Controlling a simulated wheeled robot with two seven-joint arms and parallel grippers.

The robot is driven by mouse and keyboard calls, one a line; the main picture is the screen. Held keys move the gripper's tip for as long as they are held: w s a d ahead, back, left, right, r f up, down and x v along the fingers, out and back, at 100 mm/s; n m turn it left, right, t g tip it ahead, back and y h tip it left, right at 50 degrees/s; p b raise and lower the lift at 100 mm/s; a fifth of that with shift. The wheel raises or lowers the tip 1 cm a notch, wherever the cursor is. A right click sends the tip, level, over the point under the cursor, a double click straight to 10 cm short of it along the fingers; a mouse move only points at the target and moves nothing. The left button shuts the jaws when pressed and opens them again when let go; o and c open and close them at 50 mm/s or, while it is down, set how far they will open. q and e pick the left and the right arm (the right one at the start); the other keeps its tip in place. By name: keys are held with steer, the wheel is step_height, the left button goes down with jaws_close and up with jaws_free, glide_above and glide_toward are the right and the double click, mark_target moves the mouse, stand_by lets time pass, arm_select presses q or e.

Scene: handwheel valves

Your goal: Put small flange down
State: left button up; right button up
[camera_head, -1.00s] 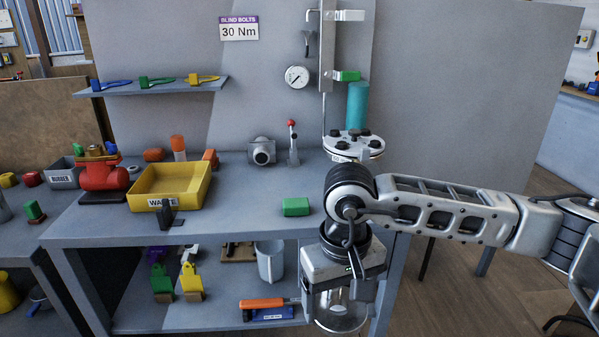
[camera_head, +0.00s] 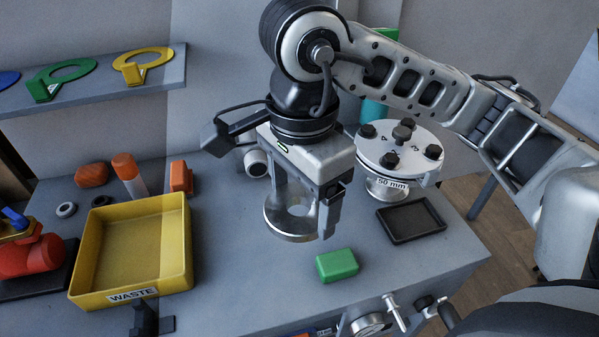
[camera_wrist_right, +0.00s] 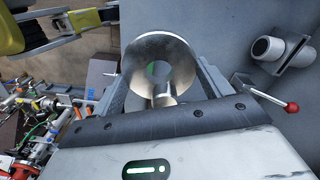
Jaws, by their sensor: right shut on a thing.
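The small flange (camera_head: 284,224) is a shiny metal piece with a round disc. My right gripper (camera_head: 303,212) points down and is shut on it, holding it over the grey bench top behind the green block (camera_head: 337,265). In the right wrist view the flange (camera_wrist_right: 163,62) sits between the two fingers, with its round face and a short neck showing. Whether its lower edge touches the bench is hard to tell; it looks raised. My left gripper is out of view.
A black shallow tray (camera_head: 437,219) lies empty at the right, near a bolted white flange (camera_head: 400,139) labelled 50 mm. The yellow WASTE bin (camera_head: 126,296) stands left. Bare bench (camera_head: 235,275) lies between bin and green block. A red-knobbed lever (camera_wrist_right: 291,107) shows in the wrist view.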

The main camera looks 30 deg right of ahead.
steer(key=w+d+f, duration=0.4)
steer(key=w+d+f+p, duration=0.1)
steer(key=w+d+f, duration=0.3)
steer(key=w, duration=0.1)
steer(key=shift+d+f, duration=0.15)
steer(key=shift+d, duration=0.25)
steer(key=shift+w+d+f, duration=0.25)
steer(key=shift+w+f, duration=0.1)
steer(key=shift+f, duration=0.1)
step_height(320, 180, down, 3)
steer(key=shift+w+d+f+p, duration=0.1)
steer(key=shift+d+p, duration=0.05)
steer(key=shift+p, duration=0.55)
steer(key=shift+f, duration=0.15)
